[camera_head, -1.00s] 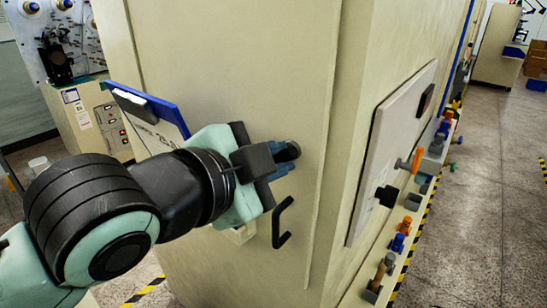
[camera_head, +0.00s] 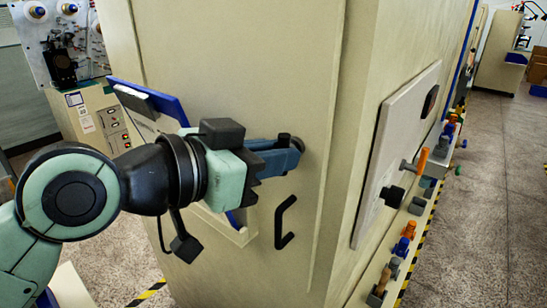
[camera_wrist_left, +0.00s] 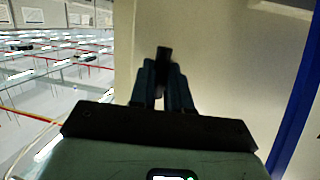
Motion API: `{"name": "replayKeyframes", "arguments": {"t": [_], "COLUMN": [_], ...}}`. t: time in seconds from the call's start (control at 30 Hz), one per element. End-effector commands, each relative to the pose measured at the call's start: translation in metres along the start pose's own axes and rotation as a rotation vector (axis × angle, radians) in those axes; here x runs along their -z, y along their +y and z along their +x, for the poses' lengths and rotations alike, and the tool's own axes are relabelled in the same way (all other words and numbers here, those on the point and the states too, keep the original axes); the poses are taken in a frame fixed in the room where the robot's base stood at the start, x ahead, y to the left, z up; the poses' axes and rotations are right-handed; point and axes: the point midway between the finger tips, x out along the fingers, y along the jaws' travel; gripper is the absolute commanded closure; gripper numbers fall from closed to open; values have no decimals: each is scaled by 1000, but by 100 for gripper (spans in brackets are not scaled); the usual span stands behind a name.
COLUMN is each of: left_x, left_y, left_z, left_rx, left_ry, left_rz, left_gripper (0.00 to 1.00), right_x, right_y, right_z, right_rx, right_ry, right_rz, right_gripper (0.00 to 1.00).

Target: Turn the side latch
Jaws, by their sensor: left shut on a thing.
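The side latch (camera_head: 298,142) is a small dark knob-like piece on the cream side panel of the tall cabinet, above a black handle. My left gripper (camera_head: 286,156) reaches it from the left with its blue fingers, which hide most of the latch. In the left wrist view, the dark latch (camera_wrist_left: 164,54) stands between the two fingertips (camera_wrist_left: 164,75), and the fingers are shut on it. How far the latch is turned cannot be told. My right gripper is not in view.
The black handle (camera_head: 285,222) sticks out just below my left gripper. A blue-edged board with papers (camera_head: 140,105) is fixed left of it. A ledge with colored spindles (camera_head: 398,248) runs along the cabinet's right face. Grey floor lies clear at the right.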

Motion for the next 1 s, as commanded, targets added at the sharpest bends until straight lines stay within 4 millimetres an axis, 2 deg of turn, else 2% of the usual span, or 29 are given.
{"name": "replayKeyframes", "arguments": {"t": [0.67,0.7,0.77,0.8,1.0], "left_x": [-1,-1,-1,-1,-1], "left_y": [0,0,0,0,0], "left_z": [1,1,1,1,0], "left_rx": [-17,-17,-16,-16,-16], "left_ry": [9,9,9,10,11], "left_rz": [-67,-67,-67,-66,-65], "left_gripper": [100,80,60,58,58], "right_x": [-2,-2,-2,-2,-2], "right_y": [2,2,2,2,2], "right_z": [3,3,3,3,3], "right_rx": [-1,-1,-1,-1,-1], "right_ry": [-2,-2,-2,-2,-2], "right_rz": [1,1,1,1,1], "right_gripper": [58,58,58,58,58]}}
